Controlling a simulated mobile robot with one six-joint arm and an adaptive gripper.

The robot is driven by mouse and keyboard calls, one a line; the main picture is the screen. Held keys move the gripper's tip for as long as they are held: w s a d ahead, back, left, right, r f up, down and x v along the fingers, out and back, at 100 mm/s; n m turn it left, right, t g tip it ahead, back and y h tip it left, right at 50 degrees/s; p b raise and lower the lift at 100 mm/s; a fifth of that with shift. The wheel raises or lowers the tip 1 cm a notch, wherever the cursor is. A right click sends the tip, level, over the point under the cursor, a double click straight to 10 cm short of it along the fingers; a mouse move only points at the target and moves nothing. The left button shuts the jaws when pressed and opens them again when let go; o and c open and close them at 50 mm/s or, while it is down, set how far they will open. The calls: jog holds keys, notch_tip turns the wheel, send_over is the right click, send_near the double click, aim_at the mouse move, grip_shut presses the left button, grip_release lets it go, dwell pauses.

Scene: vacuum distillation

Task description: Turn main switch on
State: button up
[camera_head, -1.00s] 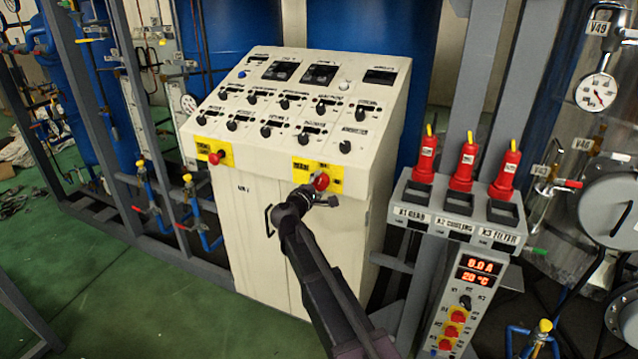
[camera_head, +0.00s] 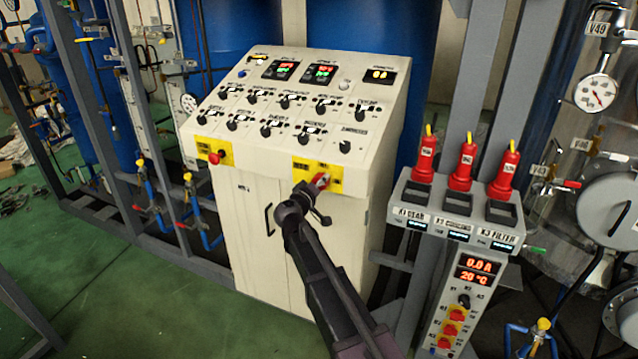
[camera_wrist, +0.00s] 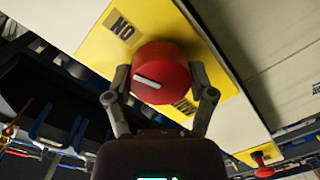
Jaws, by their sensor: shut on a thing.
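The main switch (camera_wrist: 160,72) is a red round knob with a white mark, on a yellow plate (camera_wrist: 115,32) with black labels. In the head view the red knob (camera_head: 321,180) sits at the lower right of the white control cabinet (camera_head: 265,225), partly hidden by my gripper. My gripper (camera_wrist: 162,98) has one finger on each side of the knob and is shut on it. In the head view my gripper (camera_head: 318,192) reaches the knob from below. The cabinet's displays (camera_head: 281,69) are lit red and green, and a right-hand display (camera_head: 380,76) is lit.
A red emergency-style button (camera_head: 215,158) sits on another yellow plate at the cabinet's left. Rows of black knobs cover the sloped panel. A grey stand (camera_head: 432,200) with several red units is close to my arm's right.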

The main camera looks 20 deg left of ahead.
jog(key=shift+w+m, duration=0.1)
jog(key=shift+m, duration=1.4)
jog(key=o, duration=1.1)
jog(key=shift+n, duration=0.4)
